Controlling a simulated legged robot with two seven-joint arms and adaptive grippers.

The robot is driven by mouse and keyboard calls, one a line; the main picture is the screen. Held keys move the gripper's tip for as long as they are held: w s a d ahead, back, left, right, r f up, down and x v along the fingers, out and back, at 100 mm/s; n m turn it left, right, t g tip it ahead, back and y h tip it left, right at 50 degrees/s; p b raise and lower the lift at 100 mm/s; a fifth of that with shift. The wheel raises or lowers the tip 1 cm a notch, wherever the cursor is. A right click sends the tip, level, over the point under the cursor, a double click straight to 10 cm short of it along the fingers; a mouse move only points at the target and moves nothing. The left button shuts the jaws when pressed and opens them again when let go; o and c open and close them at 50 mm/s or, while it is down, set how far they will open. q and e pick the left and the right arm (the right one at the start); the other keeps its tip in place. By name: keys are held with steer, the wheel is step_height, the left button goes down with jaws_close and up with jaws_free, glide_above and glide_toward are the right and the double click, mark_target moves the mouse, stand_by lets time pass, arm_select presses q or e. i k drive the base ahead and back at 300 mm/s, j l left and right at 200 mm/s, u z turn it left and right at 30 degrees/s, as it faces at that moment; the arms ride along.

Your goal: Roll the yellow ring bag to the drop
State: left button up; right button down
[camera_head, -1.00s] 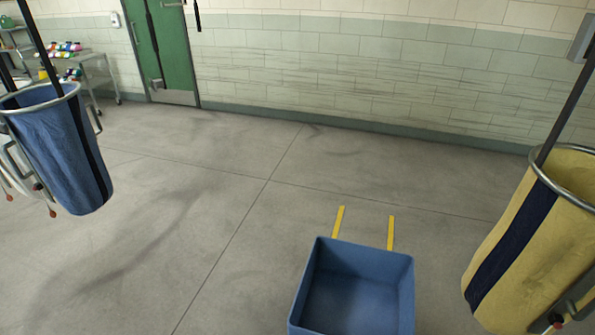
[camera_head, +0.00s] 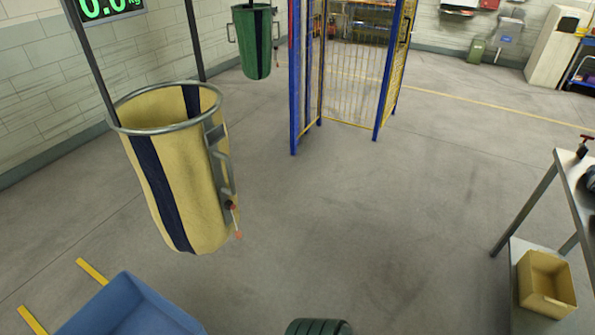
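The yellow ring bag (camera_head: 184,185) hangs upright from dark straps at the left, under a metal ring. It has dark blue vertical stripes and a metal handle with a red-tipped lever on its right side. Its mouth is open towards me, and I see the inner far wall but not its bottom. A blue open bin (camera_head: 130,308) stands on the floor below and in front of it, cut off by the bottom edge. I cannot tell which place is the drop. Neither of my grippers is in view.
A green bag (camera_head: 256,45) hangs behind. A blue-framed mesh partition (camera_head: 350,70) stands at the back centre. A metal table (camera_head: 572,190) with a yellow crate (camera_head: 545,285) below is at right. A dark green ridged object (camera_head: 318,328) is at the bottom. The middle floor is clear.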

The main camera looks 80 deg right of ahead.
mark_target(174, 134)
steer(key=z, duration=1.9)
